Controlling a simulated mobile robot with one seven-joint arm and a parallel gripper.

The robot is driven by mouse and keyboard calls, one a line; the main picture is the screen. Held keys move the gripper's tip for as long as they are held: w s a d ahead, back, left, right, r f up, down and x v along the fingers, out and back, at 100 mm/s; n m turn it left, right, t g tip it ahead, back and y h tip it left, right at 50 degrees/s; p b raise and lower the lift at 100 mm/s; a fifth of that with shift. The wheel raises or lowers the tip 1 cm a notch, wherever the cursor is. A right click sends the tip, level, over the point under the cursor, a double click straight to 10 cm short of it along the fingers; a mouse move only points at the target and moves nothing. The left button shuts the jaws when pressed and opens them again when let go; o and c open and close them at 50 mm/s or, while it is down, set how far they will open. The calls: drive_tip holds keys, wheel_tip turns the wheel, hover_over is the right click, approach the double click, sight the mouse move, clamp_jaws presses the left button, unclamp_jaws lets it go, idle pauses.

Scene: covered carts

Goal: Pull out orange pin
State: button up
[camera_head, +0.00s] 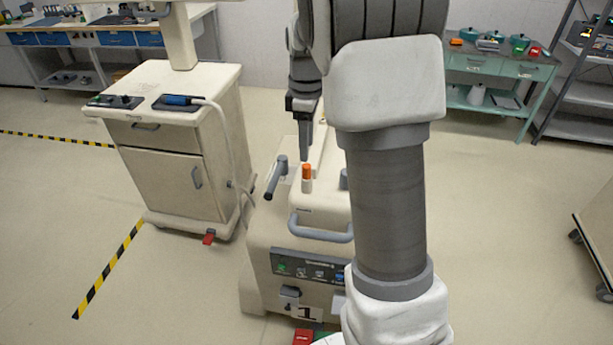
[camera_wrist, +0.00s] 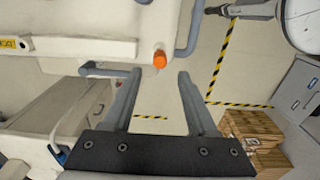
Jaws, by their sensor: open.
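The orange pin (camera_head: 307,170) is a small upright cylinder with an orange top on a pale stem. It stands near the edge of the cream covered cart (camera_head: 322,213). In the wrist view the orange pin (camera_wrist: 160,59) shows just beyond the fingertips, roughly between their lines. My gripper (camera_head: 305,155) points down just above and behind the pin in the head view. In the wrist view my gripper (camera_wrist: 157,80) has its two fingers apart with nothing between them. Whether a finger touches the pin cannot be told.
A grey handle bar (camera_head: 321,234) runs below the pin on the cart's front, and a grey lever (camera_head: 275,178) sticks out left of it. A cream cabinet (camera_head: 170,165) stands to the left. Wooden boxes (camera_wrist: 254,137) show in the wrist view. Open floor lies to the right.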

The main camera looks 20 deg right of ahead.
sight(306, 165)
wheel_tip(306, 165, down, 7)
drive_tip(key=b, duration=0.4)
drive_tip(key=shift+f+b, duration=0.2)
drive_tip(key=shift+b, duration=0.1)
idle(0.8)
clamp_jaws()
drive_tip(key=shift+r, duration=0.2)
idle(1.2)
drive_tip(key=shift+r+p, duration=2.4)
drive_tip(key=shift+r, duration=0.45)
